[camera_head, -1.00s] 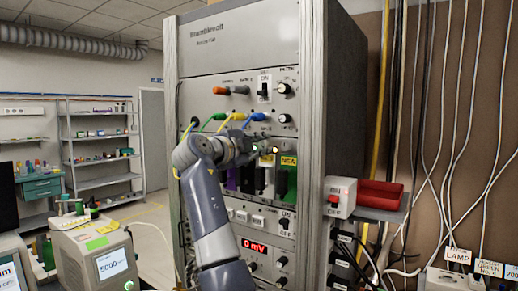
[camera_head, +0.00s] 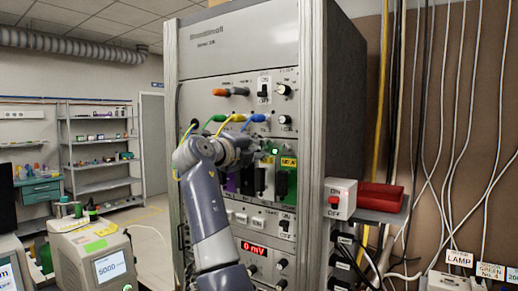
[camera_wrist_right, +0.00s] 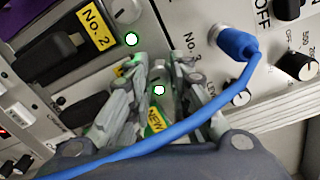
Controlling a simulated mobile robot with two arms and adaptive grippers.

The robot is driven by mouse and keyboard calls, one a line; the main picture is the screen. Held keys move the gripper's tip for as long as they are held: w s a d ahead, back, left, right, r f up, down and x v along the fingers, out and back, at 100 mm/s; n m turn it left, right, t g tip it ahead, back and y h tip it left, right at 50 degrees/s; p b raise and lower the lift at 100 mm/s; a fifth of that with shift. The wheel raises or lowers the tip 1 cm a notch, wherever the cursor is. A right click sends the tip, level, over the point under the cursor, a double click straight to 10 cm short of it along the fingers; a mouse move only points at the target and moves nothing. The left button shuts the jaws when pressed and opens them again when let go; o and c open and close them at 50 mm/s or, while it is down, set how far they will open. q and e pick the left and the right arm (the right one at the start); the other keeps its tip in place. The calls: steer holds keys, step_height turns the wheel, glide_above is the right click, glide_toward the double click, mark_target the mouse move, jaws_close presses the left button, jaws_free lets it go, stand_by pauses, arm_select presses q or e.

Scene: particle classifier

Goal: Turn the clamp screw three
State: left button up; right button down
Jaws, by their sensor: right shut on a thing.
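My right gripper (camera_head: 266,152) is at the front of the tall instrument rack, at the row of narrow modules. In the right wrist view its two fingers (camera_wrist_right: 163,62) are close to the grey panel beside the printed "No. 3". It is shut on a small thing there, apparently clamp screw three. The screw itself is hidden by the fingertips, so its turn cannot be seen. A lit lamp (camera_wrist_right: 159,90) shows between the fingers. My left gripper is not in view.
A blue cable (camera_wrist_right: 190,125) crosses in front of the gripper from a blue plug (camera_wrist_right: 238,43). A black handle (camera_wrist_right: 45,55) and the yellow "No. 2" label (camera_wrist_right: 96,28) are beside it. A red-button switch box (camera_head: 340,198) is right of the rack.

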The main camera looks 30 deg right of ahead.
stand_by(0.5)
steer(key=c, duration=1.4)
jaws_free()
steer(key=v, duration=1.2)
steer(key=shift+f, duration=0.15)
